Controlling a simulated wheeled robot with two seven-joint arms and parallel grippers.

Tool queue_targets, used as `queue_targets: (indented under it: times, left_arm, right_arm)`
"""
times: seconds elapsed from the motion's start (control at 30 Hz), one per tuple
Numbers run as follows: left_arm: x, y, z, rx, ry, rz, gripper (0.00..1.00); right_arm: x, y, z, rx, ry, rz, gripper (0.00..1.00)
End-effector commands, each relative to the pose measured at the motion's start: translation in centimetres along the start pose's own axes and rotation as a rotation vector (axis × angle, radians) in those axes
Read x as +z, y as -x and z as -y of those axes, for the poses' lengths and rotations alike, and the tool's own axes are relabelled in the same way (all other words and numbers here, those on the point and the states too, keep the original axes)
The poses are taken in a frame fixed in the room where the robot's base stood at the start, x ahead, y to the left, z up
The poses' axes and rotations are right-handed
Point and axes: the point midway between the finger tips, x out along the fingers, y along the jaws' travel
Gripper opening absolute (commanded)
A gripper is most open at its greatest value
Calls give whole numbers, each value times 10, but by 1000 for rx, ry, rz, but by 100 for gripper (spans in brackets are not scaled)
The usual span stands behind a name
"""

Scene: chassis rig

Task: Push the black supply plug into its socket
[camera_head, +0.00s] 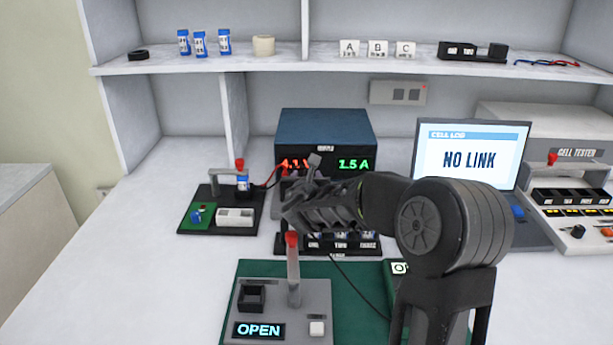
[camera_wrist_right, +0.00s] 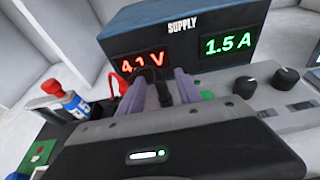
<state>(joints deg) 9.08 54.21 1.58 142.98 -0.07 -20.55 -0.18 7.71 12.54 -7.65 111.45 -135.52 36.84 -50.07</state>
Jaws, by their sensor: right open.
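The supply (camera_head: 325,135) is a blue-topped box with a red voltage readout and a green 1.5 A readout. It also fills the upper middle of the right wrist view (camera_wrist_right: 185,22), reading 4.1 V. My right gripper (camera_head: 308,178) is in front of its face, covering part of the red readout. In the right wrist view, its two fingers (camera_wrist_right: 162,88) are open and point at the supply's lower front. A small black piece (camera_wrist_right: 155,74), possibly the black plug, shows between the fingertips; I cannot tell whether it is seated. The socket is hidden. My left gripper is not in view.
A battery fixture (camera_head: 236,217) with a red-knobbed lever stands left of the supply. A labelled tray (camera_head: 330,250) lies below my gripper. A grey lever box reading OPEN (camera_head: 310,322) is on a green mat (camera_head: 255,268). A NO LINK laptop (camera_head: 470,160) stands right.

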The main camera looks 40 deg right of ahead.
Motion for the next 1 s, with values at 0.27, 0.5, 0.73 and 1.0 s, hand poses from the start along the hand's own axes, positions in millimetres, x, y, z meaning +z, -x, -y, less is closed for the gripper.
queue_targets:
  times: [0.27,0.5,0.73,1.0]
  left_arm:
    - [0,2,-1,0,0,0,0]
    - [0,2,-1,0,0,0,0]
    - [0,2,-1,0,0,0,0]
    - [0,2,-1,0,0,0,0]
  right_arm:
    - [1,46,0,1,-1,1,41]
    - [0,59,0,1,1,-1,41]
    - [0,58,0,1,1,-1,41]
    - [0,58,0,1,1,0,41]
